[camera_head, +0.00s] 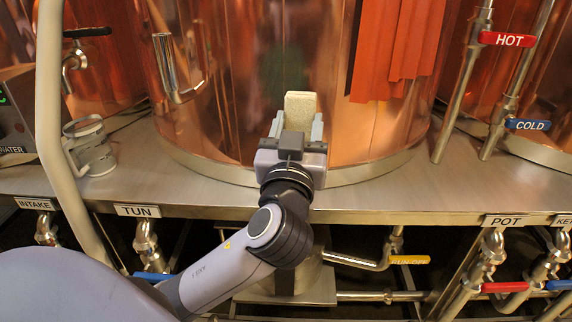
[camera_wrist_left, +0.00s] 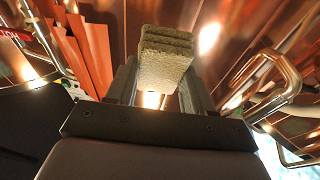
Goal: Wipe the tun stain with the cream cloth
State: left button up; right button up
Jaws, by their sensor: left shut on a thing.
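My left gripper (camera_head: 296,128) is shut on the cream cloth (camera_head: 300,104), a folded pad standing up from between its fingers. In the left wrist view the cloth (camera_wrist_left: 166,55) shows its layered edge between the two fingers of my left gripper (camera_wrist_left: 157,88). The gripper is in front of the middle copper tun (camera_head: 215,110), above the steel ledge. I cannot tell whether the cloth touches the copper. My right gripper is not in view.
A glass mug (camera_head: 90,147) stands on the steel ledge (camera_head: 420,185) at the left. A pipe handle (camera_head: 172,70) sticks out of the tun. Red cloth-like strips (camera_head: 400,50) show at the right. HOT (camera_head: 507,39) and COLD (camera_head: 527,124) valves stand farther right.

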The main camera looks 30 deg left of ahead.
pick_arm(q)
jog(key=shift+s+a+f+n+t+y+b, duration=0.15)
jog(key=shift+s+f+n+y+b, duration=0.1)
jog(key=shift+s+y+b, duration=0.25)
jog(key=shift+s+a+f+n+t+y+b, duration=0.15)
jog(key=shift+s+f+y+b, duration=0.1)
jog(key=shift+s+y+b, duration=0.25)
jog(key=shift+s+r+y+b, duration=0.2)
jog(key=shift+s+y+b, duration=0.1)
jog(key=shift+b, duration=0.1)
jog(key=shift+r, duration=0.1)
